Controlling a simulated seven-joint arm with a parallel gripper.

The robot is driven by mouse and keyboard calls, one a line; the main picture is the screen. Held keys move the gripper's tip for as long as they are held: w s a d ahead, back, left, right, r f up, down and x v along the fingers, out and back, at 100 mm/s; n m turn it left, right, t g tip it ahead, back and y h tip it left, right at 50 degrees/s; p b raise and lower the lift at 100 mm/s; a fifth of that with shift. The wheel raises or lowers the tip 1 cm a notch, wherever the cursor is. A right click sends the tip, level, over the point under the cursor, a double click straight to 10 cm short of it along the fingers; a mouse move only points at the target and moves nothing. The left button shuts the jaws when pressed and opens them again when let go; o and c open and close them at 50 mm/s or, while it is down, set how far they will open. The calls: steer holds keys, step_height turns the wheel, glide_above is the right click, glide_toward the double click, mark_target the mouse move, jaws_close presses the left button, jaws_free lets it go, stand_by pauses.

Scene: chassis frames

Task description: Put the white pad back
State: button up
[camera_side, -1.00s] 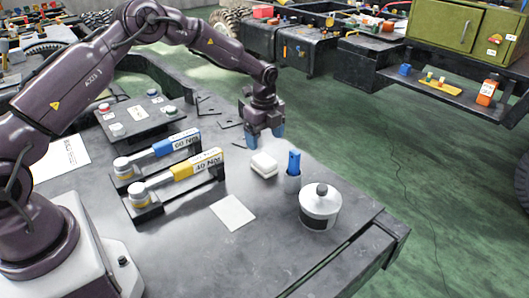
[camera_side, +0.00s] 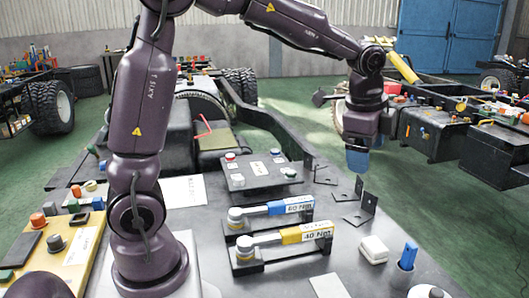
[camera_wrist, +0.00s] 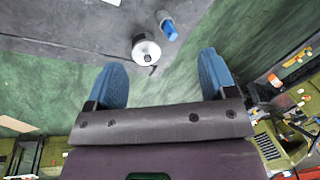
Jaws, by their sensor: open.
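The white pad (camera_side: 373,248), a small rounded block, lies on the dark table in the side view, left of a cup holding a blue-capped item (camera_side: 407,256). My gripper (camera_side: 357,160) hangs in the air above and behind the pad, fingers pointing down. In the wrist view its two blue fingers (camera_wrist: 163,78) are spread wide with nothing between them. That view shows the cup with the blue item (camera_wrist: 168,28) and a round white canister (camera_wrist: 146,50). I cannot make out the pad there for sure; a white patch is cut off at the top edge.
Blue-handled (camera_side: 275,210) and yellow-handled (camera_side: 290,236) torque wrenches lie on black stands left of the pad. Black angle brackets (camera_side: 362,207) stand behind it. A flat white sheet (camera_side: 328,286) lies in front. The canister (camera_side: 428,291) is at the bottom edge.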

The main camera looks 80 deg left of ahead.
steer(key=s+d+r+n+t, duration=0.1)
steer(key=s+n, duration=0.4)
steer(key=s, duration=0.5)
steer(key=s+d+r+n+t+h, duration=0.1)
steer(key=s+n, duration=0.4)
steer(key=s, duration=0.5)
steer(key=shift+s+d+r+t, duration=0.3)
steer(key=shift+d+r+t, duration=0.2)
steer(key=shift+t, duration=0.1)
